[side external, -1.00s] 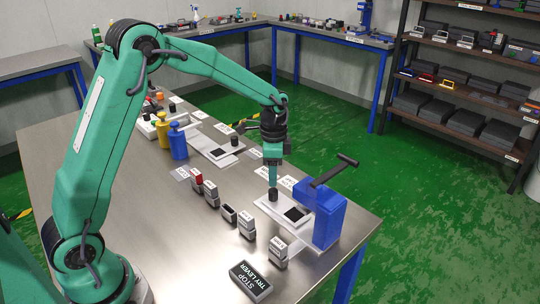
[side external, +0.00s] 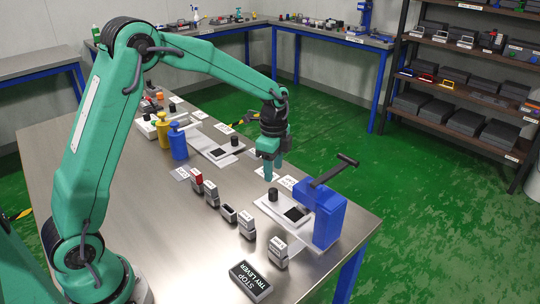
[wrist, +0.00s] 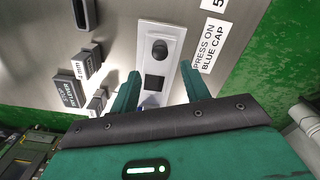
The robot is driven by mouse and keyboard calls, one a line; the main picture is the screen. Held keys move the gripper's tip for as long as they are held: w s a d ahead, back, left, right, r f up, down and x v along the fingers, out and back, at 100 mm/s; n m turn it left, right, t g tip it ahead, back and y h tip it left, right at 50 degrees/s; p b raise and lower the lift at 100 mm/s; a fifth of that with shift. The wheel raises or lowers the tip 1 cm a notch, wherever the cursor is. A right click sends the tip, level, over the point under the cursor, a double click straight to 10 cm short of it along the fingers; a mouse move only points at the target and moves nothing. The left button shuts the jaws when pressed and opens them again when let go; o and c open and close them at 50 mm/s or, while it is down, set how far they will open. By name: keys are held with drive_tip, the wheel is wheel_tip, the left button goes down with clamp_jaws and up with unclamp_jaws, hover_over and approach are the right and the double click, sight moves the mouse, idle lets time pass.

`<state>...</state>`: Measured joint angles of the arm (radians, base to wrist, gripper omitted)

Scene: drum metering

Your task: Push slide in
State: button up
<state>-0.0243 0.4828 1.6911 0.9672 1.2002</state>
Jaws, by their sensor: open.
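A white slide plate (side external: 268,209) lies on the metal table, with a black knob (side external: 273,194) and a black square (side external: 296,213) on it. It also shows in the wrist view (wrist: 174,68), with its knob (wrist: 159,49) and square. The plate's right end meets the blue press (side external: 330,218) with its dark lever; I cannot tell how far in it sits. My gripper (side external: 268,173) is open and empty, above the knob and apart from it. In the wrist view my fingers (wrist: 160,72) stand either side of the plate's line.
Several grey stamps (side external: 247,224) stand in a row in front of the plate. A black sign block (side external: 251,281) is at the front edge. A second white plate (side external: 218,153) and blue (side external: 178,145) and yellow (side external: 163,131) bottles are farther left.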

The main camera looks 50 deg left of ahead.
sight(273, 190)
drive_tip(key=shift+r+m, duration=0.15)
drive_tip(key=shift+m, duration=0.65)
drive_tip(key=shift+f, duration=3.95)
clamp_jaws()
